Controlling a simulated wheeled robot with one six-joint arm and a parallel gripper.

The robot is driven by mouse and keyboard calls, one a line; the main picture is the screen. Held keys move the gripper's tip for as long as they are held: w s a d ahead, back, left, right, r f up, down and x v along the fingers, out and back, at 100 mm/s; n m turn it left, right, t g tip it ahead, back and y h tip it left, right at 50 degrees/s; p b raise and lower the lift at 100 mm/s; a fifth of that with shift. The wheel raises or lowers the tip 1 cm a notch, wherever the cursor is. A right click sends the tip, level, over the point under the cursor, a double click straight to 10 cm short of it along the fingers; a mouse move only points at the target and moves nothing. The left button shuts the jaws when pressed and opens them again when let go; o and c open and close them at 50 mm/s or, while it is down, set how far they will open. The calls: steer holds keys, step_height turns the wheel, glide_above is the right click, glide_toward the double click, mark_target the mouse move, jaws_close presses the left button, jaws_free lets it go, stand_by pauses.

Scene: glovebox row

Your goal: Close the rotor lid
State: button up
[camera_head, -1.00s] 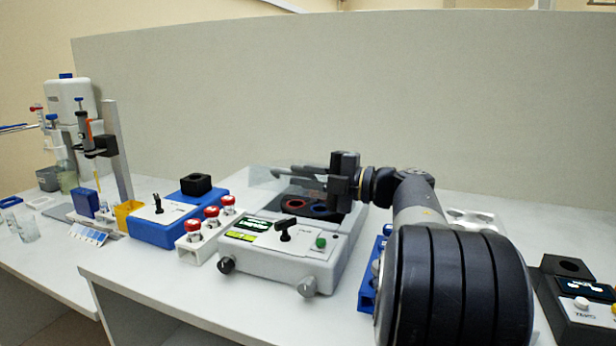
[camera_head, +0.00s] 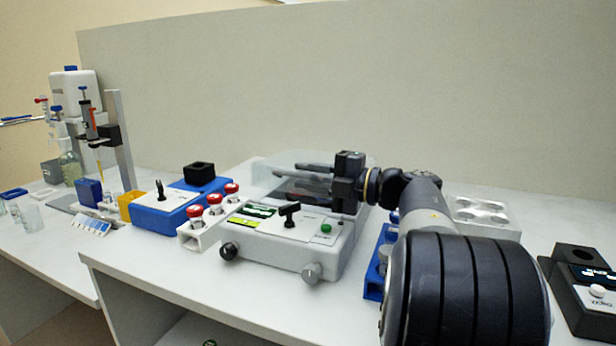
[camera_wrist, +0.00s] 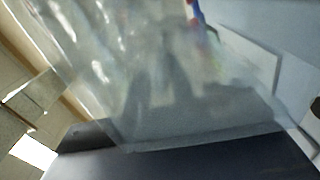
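My gripper (camera_head: 303,170) reaches in from the right, above the well and close to the lid; contact is unclear. Its finger spacing is not clear. In the wrist view, a blurred clear pane (camera_wrist: 150,85), likely the lid, fills the middle above a dark surface (camera_wrist: 190,163).
A white holder with red-capped items (camera_head: 214,210) and a blue device (camera_head: 160,210) stand left of the centrifuge. A blue rack (camera_head: 374,280) stands at its right, close to my arm. A black device (camera_head: 585,300) is at far right. The back wall (camera_head: 330,90) closes the bench.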

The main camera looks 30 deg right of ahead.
steer(key=shift+o, duration=0.8)
steer(key=shift+r, duration=0.1)
steer(key=shift+a, duration=0.1)
steer(key=shift+s, duration=0.15)
steer(key=p+v, duration=0.1)
steer(key=v, duration=0.9)
steer(key=shift+s+d, duration=0.2)
steer(key=shift+d, duration=0.15)
steer(key=shift+b+x, duration=0.35)
steer(key=shift+x, duration=3.95)
steer(key=shift+s+a, duration=0.1)
steer(key=shift+a, duration=0.1)
